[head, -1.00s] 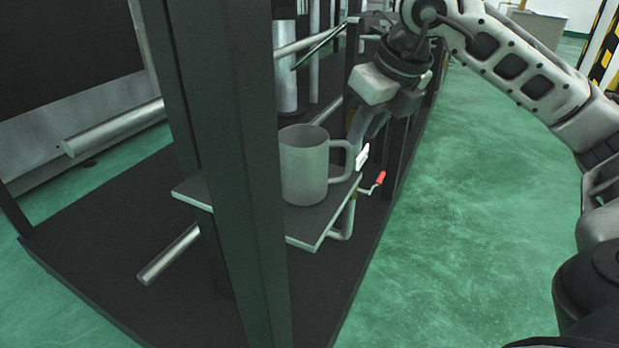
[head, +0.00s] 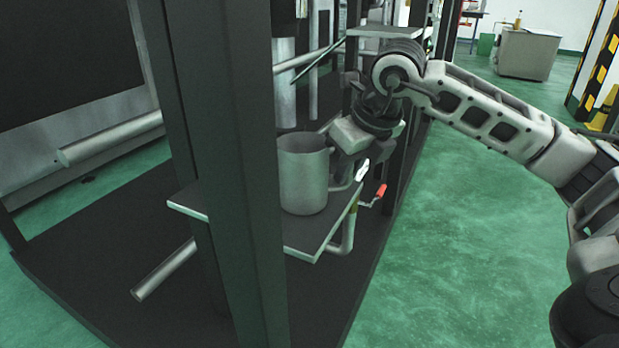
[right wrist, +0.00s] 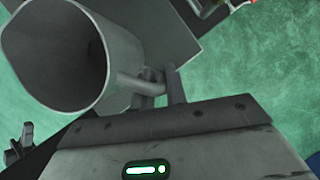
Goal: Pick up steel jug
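The steel jug (head: 303,178), a grey open-topped cylinder, stands upright on a small shelf plate (head: 312,240) behind a dark post. Its handle is on the right side. My right gripper (head: 354,168) is at the handle, with a pale fingertip just right of it. The right wrist view looks into the jug's mouth (right wrist: 55,55), and the gripper fingers (right wrist: 160,90) are beside or around the handle. The handle and fingers overlap there, so I cannot tell whether they are closed on it. My left gripper is not in view.
A dark upright post (head: 225,150) stands in front of the shelf's left part. A red-handled crank (head: 380,191) sticks out below the shelf's right edge. Metal bars cross behind the jug. Green floor (head: 460,240) on the right is clear.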

